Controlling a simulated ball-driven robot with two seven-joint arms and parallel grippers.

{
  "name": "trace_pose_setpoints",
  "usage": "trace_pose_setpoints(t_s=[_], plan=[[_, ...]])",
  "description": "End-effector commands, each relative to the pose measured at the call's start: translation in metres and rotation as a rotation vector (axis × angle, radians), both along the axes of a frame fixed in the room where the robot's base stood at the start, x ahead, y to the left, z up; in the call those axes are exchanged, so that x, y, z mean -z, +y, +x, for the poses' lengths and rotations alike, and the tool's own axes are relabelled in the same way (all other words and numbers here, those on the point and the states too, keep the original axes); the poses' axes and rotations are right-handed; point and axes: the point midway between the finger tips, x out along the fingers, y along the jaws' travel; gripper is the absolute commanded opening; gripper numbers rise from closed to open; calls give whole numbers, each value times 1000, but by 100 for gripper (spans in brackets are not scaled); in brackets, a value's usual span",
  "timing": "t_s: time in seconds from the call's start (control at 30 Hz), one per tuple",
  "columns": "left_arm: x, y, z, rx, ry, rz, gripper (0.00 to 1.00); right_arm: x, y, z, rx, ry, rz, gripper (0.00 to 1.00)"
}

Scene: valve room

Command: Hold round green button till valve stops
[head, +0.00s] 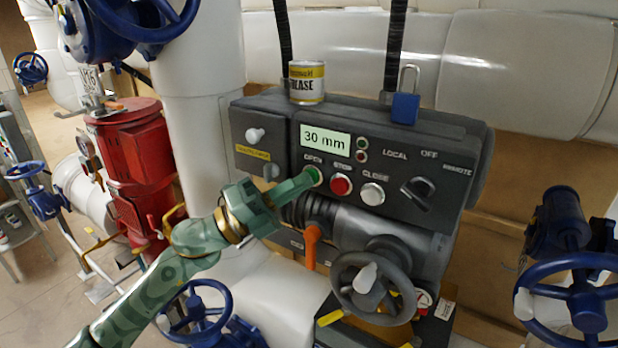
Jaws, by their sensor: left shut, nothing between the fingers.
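The grey valve actuator box (460,150) stands in the middle of the head view. Its display (325,140) reads 30 mm. Below the display sit the round green button (314,175) under the label OPEN, a red STOP button (341,184) and a whitish CLOSE button (372,194). My left gripper (308,179) is shut and empty, its tip at the green button and covering part of it. It looks like contact, but I cannot tell whether the button is pressed in. My right gripper is not in view.
A black selector knob (418,190) is right of the buttons. A grease can (306,82) and a blue padlock (405,107) are on top of the box. A grey handwheel (371,287) and an orange lever (312,245) are below. Blue handwheels (570,300) stand around.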

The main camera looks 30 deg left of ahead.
Motion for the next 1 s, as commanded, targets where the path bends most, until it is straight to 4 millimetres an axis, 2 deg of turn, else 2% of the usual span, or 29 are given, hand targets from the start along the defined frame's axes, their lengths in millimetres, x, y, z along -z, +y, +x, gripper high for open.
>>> trace_pose_setpoints(t_s=[0.23,0.53,0.87,1.0], plan=[[0,0,-1,0,1,1,0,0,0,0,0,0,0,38],[1,1,-15,0,1,0,0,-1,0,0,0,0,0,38],[0,1,-17,0,0,0,0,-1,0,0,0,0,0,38],[1,2,-24,0,1,1,0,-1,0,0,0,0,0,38]])
